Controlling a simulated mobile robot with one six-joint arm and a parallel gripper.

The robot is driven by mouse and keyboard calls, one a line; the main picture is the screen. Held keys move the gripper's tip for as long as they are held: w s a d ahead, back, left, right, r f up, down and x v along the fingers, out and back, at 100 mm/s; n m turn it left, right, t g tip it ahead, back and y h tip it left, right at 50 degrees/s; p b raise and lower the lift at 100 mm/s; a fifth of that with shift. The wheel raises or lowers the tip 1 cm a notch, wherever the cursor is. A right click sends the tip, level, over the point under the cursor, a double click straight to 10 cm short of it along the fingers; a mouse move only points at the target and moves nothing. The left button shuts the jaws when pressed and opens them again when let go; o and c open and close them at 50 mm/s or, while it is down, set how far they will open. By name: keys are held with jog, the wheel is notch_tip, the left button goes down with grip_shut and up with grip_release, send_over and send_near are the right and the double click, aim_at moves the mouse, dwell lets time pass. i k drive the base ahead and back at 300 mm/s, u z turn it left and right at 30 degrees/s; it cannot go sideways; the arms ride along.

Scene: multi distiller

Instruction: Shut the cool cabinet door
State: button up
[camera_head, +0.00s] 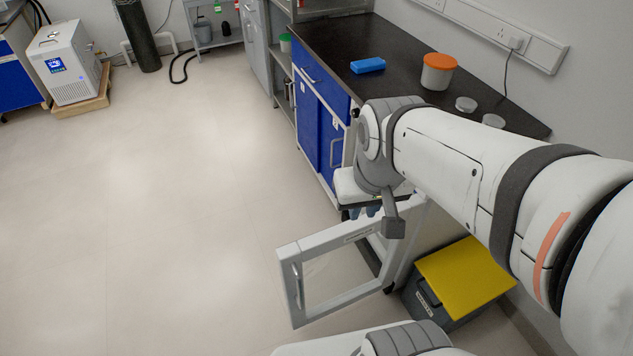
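The cool cabinet door (312,243) is a pale frame around a clear pane. It stands open, swung out over the floor at the lower middle, with its handle (297,284) on the left edge. The cool cabinet (432,226) is mostly hidden behind my arm; only a pale part shows right of the door. My gripper (366,211) is above and behind the door's top edge, near its hinge side. Bluish finger parts show under the wrist, but the arm hides most of them, so their opening and any contact cannot be told.
A dark-topped bench (400,50) with blue doors (318,125) stands behind my arm, holding a blue box (367,65) and an orange-lidded tub (438,72). A grey bin with a yellow lid (465,275) stands right of the door. The floor to the left is clear.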

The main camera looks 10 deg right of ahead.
aim_at(323, 272)
jog(key=k, duration=0.7)
jog(key=z, duration=0.15)
jog(key=i, duration=0.9)
jog(key=u, duration=0.1)
jog(key=k, duration=1.2)
jog(key=u, duration=0.1)
jog(key=i, duration=0.6)
jog(key=u, duration=0.4)
